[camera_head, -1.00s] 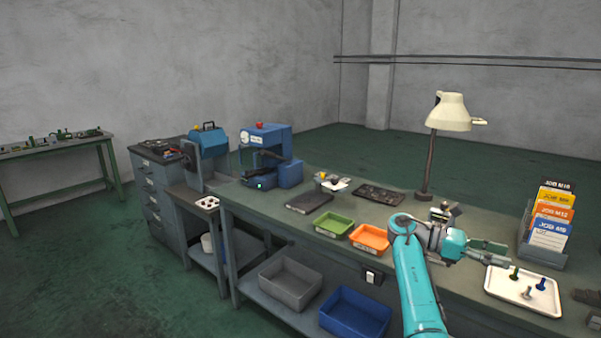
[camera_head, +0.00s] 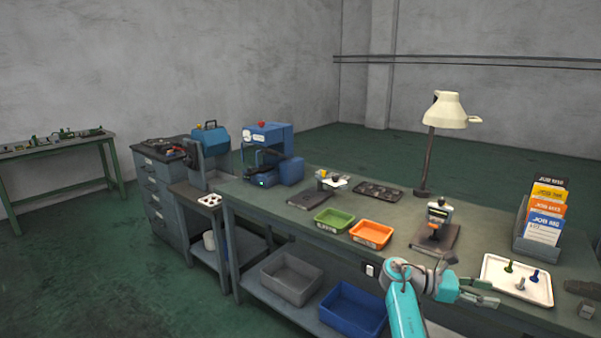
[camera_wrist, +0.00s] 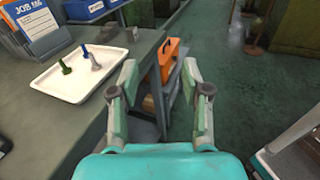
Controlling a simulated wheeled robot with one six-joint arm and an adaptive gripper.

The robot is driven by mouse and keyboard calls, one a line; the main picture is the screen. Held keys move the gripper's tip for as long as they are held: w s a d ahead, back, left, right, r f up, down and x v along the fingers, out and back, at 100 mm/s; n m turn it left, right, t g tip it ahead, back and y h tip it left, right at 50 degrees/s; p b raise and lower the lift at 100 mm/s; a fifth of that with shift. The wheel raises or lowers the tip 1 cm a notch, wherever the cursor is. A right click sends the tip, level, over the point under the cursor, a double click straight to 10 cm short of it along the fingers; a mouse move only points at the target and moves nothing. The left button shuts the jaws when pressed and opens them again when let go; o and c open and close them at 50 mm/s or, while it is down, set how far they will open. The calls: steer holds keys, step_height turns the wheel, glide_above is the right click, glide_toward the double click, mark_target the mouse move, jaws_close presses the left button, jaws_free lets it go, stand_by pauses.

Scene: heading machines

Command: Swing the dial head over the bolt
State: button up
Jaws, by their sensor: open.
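A small upright gauge stand (camera_head: 437,213) with a pale top, which seems to be the dial head, stands on a dark base plate (camera_head: 424,242) on the bench. I cannot tell whether a bolt is under it. A white tray (camera_head: 497,294) to its right holds a green bolt, a blue bolt and a grey bolt; the tray also shows in the wrist view (camera_wrist: 63,92). My gripper (camera_head: 482,292) is in front of the tray's left side. In the wrist view my gripper (camera_wrist: 161,80) is open and empty, its fingers pointing past the bench edge.
A green bin (camera_head: 334,221) and an orange bin (camera_head: 371,234) sit left of the stand. A lamp (camera_head: 427,150) stands behind it and a rack of job cards (camera_head: 540,225) at the right. An orange box (camera_wrist: 173,58) is on a cart beyond my fingers.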

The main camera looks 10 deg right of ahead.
steer(key=s+a+f+n+t+y, duration=0.1)
steer(key=s+a+f+t, duration=0.15)
steer(key=f, duration=0.55)
steer(key=s+a+f+t, duration=0.2)
steer(key=f+t, duration=0.1)
steer(key=f, duration=0.6)
steer(key=s+a+f+n+t+y, duration=0.1)
steer(key=s+a+f+t, duration=0.15)
steer(key=f, duration=0.55)
steer(key=s+a+f+m+t+y, duration=0.2)
steer(key=s+a+f+t+y, duration=0.4)
steer(key=s+a+f, duration=0.7)
steer(key=s+a+r+m+t+y, duration=0.25)
steer(key=s+a+r, duration=0.2)
steer(key=s, duration=0.45)
steer(key=s+a+r+m+t+y, duration=0.1)
steer(key=s+a+r+m+y, duration=0.2)
steer(key=s+a, duration=0.45)
steer(key=s+a+r+m+t+y, duration=0.1)
steer(key=s+r+m+t, duration=0.1)
steer(key=s+r, duration=0.4)
steer(key=s+a+r+m+t+y, duration=0.1)
steer(key=s+r+m, duration=0.4)
steer(key=r, duration=0.8)
steer(key=shift+s+r+t, duration=0.35)
steer(key=shift+s+t, duration=0.1)
steer(key=shift+s, duration=0.4)
steer(key=shift+m+y, duration=0.25)
